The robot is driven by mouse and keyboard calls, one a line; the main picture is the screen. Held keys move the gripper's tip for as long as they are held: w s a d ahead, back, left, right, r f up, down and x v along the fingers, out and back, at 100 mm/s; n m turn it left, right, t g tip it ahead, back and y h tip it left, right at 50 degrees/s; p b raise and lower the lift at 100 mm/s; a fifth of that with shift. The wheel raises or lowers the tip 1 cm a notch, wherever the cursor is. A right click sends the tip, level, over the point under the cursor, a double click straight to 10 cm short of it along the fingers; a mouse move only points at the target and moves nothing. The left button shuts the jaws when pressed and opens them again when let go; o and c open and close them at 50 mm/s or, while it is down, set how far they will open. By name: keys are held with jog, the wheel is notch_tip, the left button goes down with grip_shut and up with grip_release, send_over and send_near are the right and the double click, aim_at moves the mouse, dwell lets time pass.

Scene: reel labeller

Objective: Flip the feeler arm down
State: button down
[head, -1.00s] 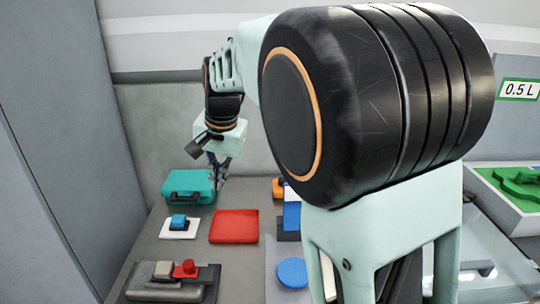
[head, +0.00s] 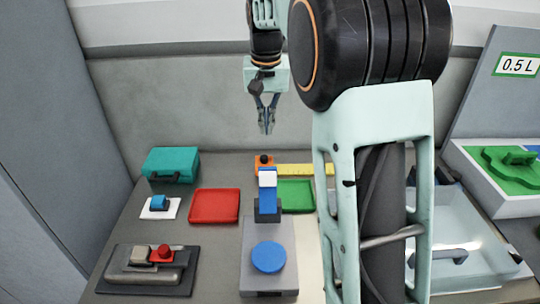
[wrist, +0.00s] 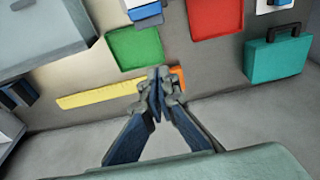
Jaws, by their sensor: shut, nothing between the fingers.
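A blue upright piece with a white top (head: 268,183) stands on a dark base near the middle of the table, and its lower part shows at the top edge of the wrist view (wrist: 148,14). A grey box with a round blue disc (head: 268,257) lies in front of it. I cannot tell for certain which part is the feeler arm. My gripper (head: 267,130) points down, empty, with its fingers together. It hangs above the table's back, apart from everything. In the wrist view its fingertips (wrist: 157,92) overlap the orange block (wrist: 178,78).
A red tray (head: 215,206), a teal case (head: 171,164) and a blue button on a white plate (head: 160,205) lie left. A green tray (head: 297,196) and yellow strip (head: 305,170) lie behind right. A grey-black device with a red knob (head: 164,252) sits front left.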

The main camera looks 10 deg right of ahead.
notch_tip(320, 180, down, 9)
jog(key=s+p, duration=0.1)
jog(key=s, duration=0.1)
jog(key=shift+s+a, duration=0.15)
jog(key=shift+a, duration=0.15)
dwell(0.5)
jog(key=shift+f, duration=0.1)
jog(key=shift+s, duration=0.1)
dwell(0.3)
